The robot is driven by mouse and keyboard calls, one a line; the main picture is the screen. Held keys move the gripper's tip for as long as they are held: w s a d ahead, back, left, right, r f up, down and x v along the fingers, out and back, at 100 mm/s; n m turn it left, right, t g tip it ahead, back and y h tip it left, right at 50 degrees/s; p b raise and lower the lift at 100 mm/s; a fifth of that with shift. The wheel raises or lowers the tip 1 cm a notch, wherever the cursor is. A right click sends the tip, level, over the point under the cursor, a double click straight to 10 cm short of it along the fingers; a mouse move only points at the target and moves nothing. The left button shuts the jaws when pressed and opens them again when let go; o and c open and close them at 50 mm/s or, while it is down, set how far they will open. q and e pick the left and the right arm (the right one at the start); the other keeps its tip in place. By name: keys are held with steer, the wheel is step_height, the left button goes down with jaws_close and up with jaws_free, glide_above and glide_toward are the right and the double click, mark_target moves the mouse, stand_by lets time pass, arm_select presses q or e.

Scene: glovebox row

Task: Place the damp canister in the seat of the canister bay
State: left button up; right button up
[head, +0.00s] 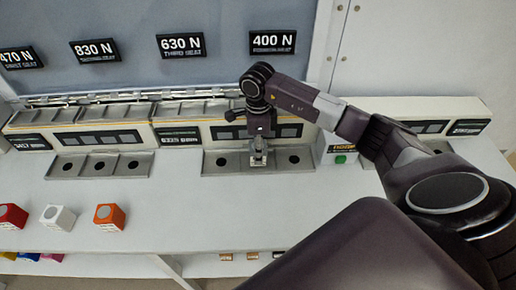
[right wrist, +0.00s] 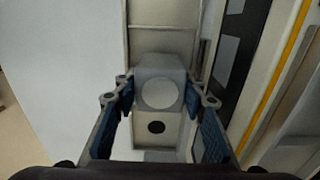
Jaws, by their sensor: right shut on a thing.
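A grey block-shaped canister with a pale round disc on top (right wrist: 160,93) is between the blue-padded fingers of my right gripper (right wrist: 160,110). In the head view my right gripper (head: 258,150) points down over the middle of the grey tray (head: 236,172) of a bay, and the canister's lower part is hard to make out there. A dark round hole in the tray shows on each side of the gripper, and one hole shows just below the canister in the right wrist view (right wrist: 156,127). I cannot tell whether the canister touches the tray. My left gripper is in neither view.
Another grey tray (head: 100,177) with dark holes lies to the left. Red (head: 11,216), white (head: 57,217) and orange (head: 109,217) blocks stand on the white bench at front left. A small box with a green button (head: 341,159) stands just right of the tray. Force signs hang behind.

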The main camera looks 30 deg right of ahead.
steer(key=shift+f, duration=0.2)
steer(key=o, duration=1.2)
steer(key=shift+r, duration=0.1)
steer(key=shift+r, duration=0.1)
step_height(320, 180, up, 11)
steer(key=b, duration=0.3)
steer(key=shift+b, duration=0.35)
steer(key=shift+r, duration=0.55)
